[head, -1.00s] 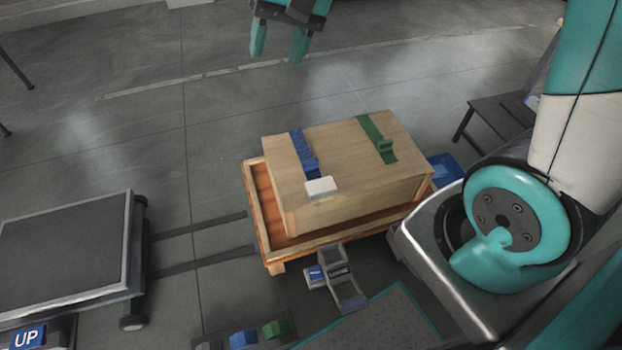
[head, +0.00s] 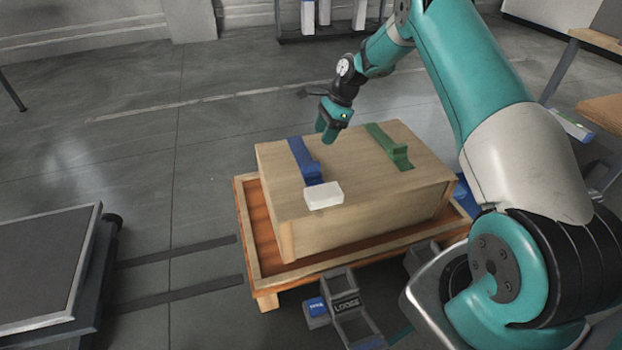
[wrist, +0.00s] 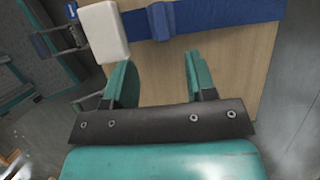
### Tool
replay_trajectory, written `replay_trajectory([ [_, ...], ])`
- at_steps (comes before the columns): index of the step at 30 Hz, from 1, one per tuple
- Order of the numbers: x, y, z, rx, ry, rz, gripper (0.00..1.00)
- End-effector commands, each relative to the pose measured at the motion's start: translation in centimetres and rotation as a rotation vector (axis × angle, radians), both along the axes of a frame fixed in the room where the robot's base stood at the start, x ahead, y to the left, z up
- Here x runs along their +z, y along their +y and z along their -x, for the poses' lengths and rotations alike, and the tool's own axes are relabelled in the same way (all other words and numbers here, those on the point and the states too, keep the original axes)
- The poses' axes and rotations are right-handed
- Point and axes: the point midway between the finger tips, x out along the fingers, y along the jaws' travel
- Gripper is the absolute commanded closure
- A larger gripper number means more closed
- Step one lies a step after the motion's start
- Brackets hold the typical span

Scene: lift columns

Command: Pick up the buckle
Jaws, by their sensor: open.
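A wooden box (head: 370,185) carries a blue strap (head: 296,148) and a green strap (head: 379,136). A raised blue buckle (head: 311,168) sits on the blue strap, and it also shows in the wrist view (wrist: 162,20). A raised green buckle (head: 399,154) sits on the green strap. A white block (head: 323,195) lies at the front end of the blue strap. My gripper (head: 328,134) is at the far side of the box top, apart from the buckles. In the wrist view its teal fingers (wrist: 160,80) are open and empty, with the blue buckle beyond them.
The box stands in an orange-floored wooden tray (head: 262,245). A grey fixture marked LOOSE (head: 346,304) stands in front. A dark platform (head: 40,265) is at left. Open floor lies behind and left of the tray.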

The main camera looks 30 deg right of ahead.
Motion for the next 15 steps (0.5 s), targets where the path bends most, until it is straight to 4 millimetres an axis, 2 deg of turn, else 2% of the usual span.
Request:
replay_trajectory([
  [1, -1.7, 0.6, -0.1, 0.003, 0.002, -0.001, 0.49],
  [6, -4.8, 1.9, -0.3, 0.003, 0.001, 0.0, 0.49],
  [15, -6.7, 2.7, -0.5, 0.002, -0.001, 0.0, 0.49],
])
